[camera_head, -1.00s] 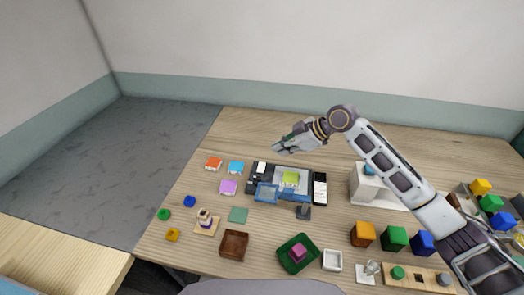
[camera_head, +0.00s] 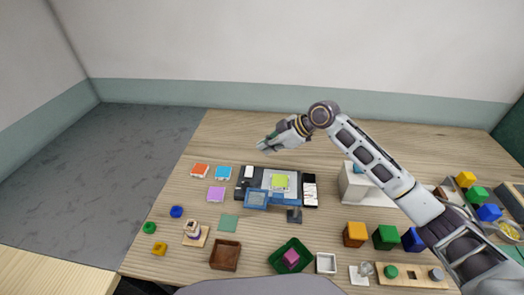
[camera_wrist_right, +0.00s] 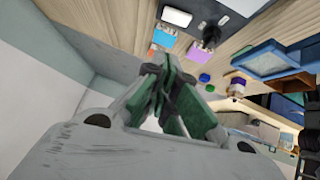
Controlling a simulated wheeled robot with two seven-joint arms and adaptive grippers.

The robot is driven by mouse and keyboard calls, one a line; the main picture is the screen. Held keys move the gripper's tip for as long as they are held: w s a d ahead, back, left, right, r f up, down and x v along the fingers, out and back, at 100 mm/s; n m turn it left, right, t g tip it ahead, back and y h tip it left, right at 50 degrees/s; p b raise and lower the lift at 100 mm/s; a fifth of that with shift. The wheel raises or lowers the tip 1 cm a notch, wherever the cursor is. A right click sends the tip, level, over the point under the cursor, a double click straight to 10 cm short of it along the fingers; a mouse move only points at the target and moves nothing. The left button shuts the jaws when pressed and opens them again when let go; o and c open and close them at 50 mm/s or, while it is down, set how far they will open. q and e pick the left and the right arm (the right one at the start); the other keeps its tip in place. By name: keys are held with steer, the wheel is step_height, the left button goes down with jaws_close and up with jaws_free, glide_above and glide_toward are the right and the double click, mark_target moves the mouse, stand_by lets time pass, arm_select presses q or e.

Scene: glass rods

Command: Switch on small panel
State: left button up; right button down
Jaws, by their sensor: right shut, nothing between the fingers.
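A dark flat panel (camera_head: 242,188) lies mid-table with a white rounded piece (camera_head: 249,171) at its far left corner and a lime-green square (camera_head: 280,181) on it. A narrow black-and-white panel (camera_head: 310,190) stands at its right end. I cannot tell which of these is the small panel, or any switch's state. My right gripper (camera_head: 263,148) is shut and empty, above the table beyond the dark panel. In the right wrist view its fingertips (camera_wrist_right: 155,72) are together, apart from the white piece (camera_wrist_right: 176,17). My left gripper is out of view.
A blue-framed magnifier (camera_head: 256,198) on a stand overlaps the dark panel's near edge. Orange, blue and purple pieces (camera_head: 216,194) lie to its left. A white block-like device (camera_head: 358,184) stands under my right arm. The table's far strip is clear.

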steer(key=p, duration=0.1)
glide_above(250, 169)
steer(key=f, duration=0.6)
steer(key=shift+s+a+f, duration=0.2)
steer(key=shift+s+f, duration=0.05)
steer(key=shift+s, duration=0.15)
steer(key=f, duration=0.2)
steer(key=shift+w+d+f, duration=0.15)
steer(key=shift+w+f, duration=0.05)
steer(key=shift+f, duration=0.2)
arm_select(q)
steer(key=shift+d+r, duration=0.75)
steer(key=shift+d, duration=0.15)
arm_select(e)
steer(key=shift+w+f, duration=0.1)
steer(key=shift+f, duration=0.45)
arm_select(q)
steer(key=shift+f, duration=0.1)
arm_select(e)
steer(key=shift+f, duration=0.1)
